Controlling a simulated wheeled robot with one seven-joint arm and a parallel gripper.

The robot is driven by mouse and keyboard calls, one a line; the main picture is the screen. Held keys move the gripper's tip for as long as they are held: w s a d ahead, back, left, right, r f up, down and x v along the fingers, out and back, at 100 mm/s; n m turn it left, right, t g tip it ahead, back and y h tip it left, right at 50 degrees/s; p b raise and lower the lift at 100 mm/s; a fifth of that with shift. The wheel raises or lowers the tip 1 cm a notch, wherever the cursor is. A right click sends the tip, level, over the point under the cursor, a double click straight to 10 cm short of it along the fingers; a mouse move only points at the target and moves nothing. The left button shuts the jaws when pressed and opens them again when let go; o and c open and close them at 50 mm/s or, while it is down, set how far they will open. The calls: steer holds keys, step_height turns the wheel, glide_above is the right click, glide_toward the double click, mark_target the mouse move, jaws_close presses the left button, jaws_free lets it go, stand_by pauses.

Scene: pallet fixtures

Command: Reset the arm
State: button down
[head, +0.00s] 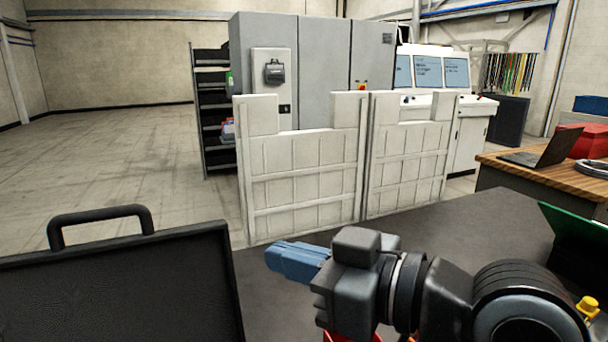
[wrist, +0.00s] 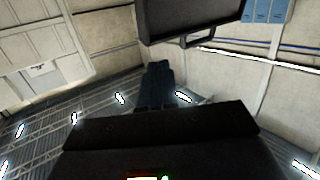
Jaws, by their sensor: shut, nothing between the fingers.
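My arm reaches in from the lower right of the head view. My gripper (head: 270,256) has blue fingers that point left, above the dark table top. The fingers lie together with nothing between them. In the wrist view my gripper (wrist: 158,66) shows as two blue fingers side by side, touching nothing. Something red shows just below the gripper body at the bottom edge of the head view, mostly hidden by it.
An open black case (head: 120,290) with a handle stands at the left. White panel fixtures (head: 310,165) stand behind the dark table (head: 480,225). A green panel (head: 575,225) is at the right. A wooden desk with a laptop (head: 540,155) stands beyond.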

steer(key=s+d+f+m+t+h, duration=0.8)
steer(key=s+d+f+m+h, duration=0.4)
steer(key=s+f+m, duration=0.3)
steer(key=s+d+f+n+g+h, duration=0.1)
steer(key=s+d+f, duration=0.1)
steer(key=s+d, duration=0.3)
steer(key=s+d+f+n+h, duration=0.1)
steer(key=s+d, duration=0.5)
steer(key=s, duration=0.8)
steer(key=shift+f+n+g, duration=0.4)
steer(key=shift+f+n, duration=0.2)
steer(key=shift+f, duration=0.1)
